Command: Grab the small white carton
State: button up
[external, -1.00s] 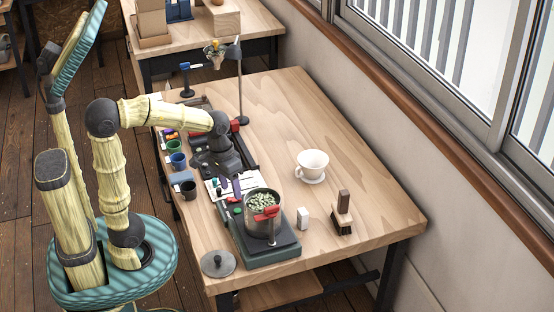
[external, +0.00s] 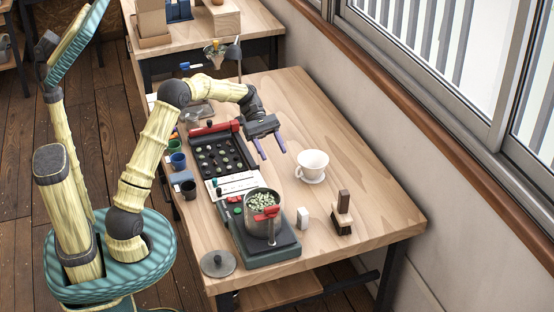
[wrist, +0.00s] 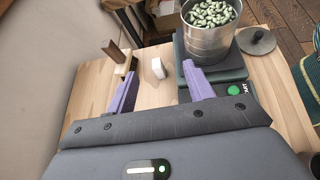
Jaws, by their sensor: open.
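The small white carton (external: 303,218) stands upright on the wooden table, between the scale with the metal pot and the brush. In the wrist view the carton (wrist: 158,68) shows ahead, between my two purple fingers and beyond their tips. My gripper (external: 272,155) is open and empty. It hangs above the table, left of the white cup, well behind the carton in the external view. In the wrist view my gripper (wrist: 163,88) has its fingers spread wide, with nothing between them. The carton is not hidden in either view.
The metal pot (external: 262,222) of green beans stands on the dark scale (external: 284,250), left of the carton. The brush (external: 343,222) stands right of it. A white cup (external: 312,163) on a saucer and a black sample tray (external: 222,158) are nearer my gripper. The table's right side is clear.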

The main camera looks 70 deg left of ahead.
jog(key=w+a+f+n+t+h, duration=0.1)
jog(key=a+f, duration=0.2)
jog(key=f, duration=0.8)
jog(key=shift+a+n, duration=0.3)
jog(key=shift+a, duration=0.05)
send_near(299, 209)
jog(key=d+f, duration=0.3)
jog(key=shift+w, duration=0.35)
jog(key=shift+d, duration=0.15)
jog(key=shift+d+f, duration=0.1)
jog(key=x, duration=0.3)
jog(key=b+x, duration=0.1)
jog(key=x, duration=0.1)
jog(key=shift+w, duration=0.35)
